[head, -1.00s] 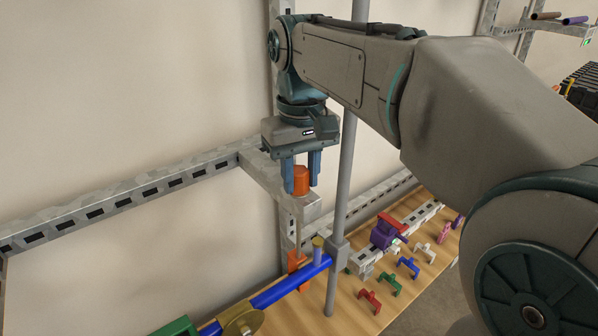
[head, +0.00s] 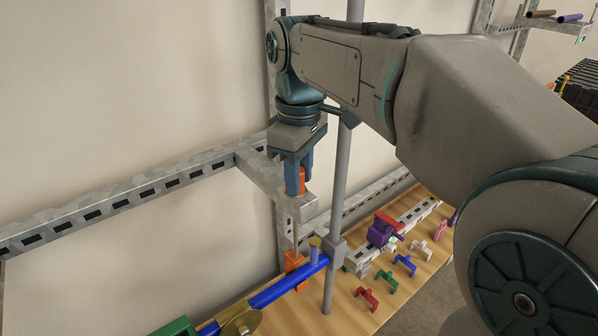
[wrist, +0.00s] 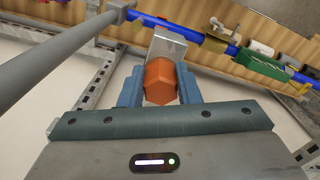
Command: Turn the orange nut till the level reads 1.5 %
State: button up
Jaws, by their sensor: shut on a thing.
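The orange nut (head: 302,181) sits on top of the short metal bracket (head: 270,180) that sticks out from the wall rail. It is partly hidden behind a blue finger in the head view. In the wrist view the hexagonal orange nut (wrist: 160,81) lies between both blue fingers. My gripper (head: 299,186) points down from above and is shut on the nut. An orange hanger piece (head: 294,262) hangs below the bracket, beside the blue pipe (head: 275,292). No level reading can be made out in either view.
A grey upright pole (head: 342,190) stands close to the right of my gripper. Red (head: 367,297), green (head: 386,281), blue (head: 404,264) and white clamps (head: 421,248) lie on the wooden bench. A purple part (head: 381,232) sits on a rail behind them.

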dwell(0.4)
jog(key=o, duration=1)
jog(key=shift+r, duration=0.1)
jog(key=shift+a+r, duration=0.1)
jog(key=shift+r, duration=3.6)
